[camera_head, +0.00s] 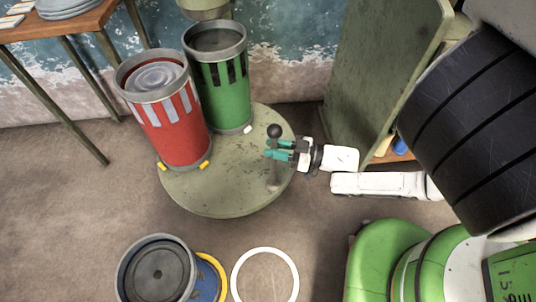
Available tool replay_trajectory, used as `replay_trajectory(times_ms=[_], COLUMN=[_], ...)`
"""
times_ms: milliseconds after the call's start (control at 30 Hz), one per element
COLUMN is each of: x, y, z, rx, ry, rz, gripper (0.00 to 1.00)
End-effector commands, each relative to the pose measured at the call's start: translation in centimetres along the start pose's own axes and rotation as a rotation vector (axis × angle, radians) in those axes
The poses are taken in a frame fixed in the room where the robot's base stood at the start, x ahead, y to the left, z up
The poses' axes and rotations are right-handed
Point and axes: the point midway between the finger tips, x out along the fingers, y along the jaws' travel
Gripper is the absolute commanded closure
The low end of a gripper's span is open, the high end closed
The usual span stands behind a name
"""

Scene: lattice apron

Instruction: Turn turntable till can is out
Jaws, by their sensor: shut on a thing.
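The turntable (215,197) is a round, grey-green disc low over the floor. A red can (172,128) with pale stripes stands at its left side, with small yellow blocks at its foot. A green can (224,95) with dark stripes stands at its back, a small white block by its foot. An upright post with a dark ball knob (274,131) rises from the disc's right side. My gripper (276,150), with teal fingers, comes from the right and is shut on this post just below the knob. The fingers partly hide the post.
A blue can (157,272) with a dark lid and a yellow ring at its base stands on the floor in front. A white ring (265,277) marks empty floor beside it. A green cabinet (378,75) stands behind my arm. A wooden table (62,27) with plates is at the back left.

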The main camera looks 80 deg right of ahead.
Motion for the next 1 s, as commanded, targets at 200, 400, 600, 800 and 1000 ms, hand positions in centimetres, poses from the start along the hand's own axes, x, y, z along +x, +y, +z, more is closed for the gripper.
replay_trajectory(times_ms=[200,400,600,800,1000], x=[-0.2,-0.4,-0.5,-0.5,-0.6], y=[1.2,1.6,1.8,1.8,1.8], z=[0.0,-0.1,-0.1,-0.1,-0.1], rx=[0.000,0.000,0.001,0.002,0.002], ry=[0.003,0.004,0.004,0.003,0.003], rz=[0.002,0.001,0.003,0.005,0.004], gripper=[1.00,1.00,1.00,1.00,0.58])
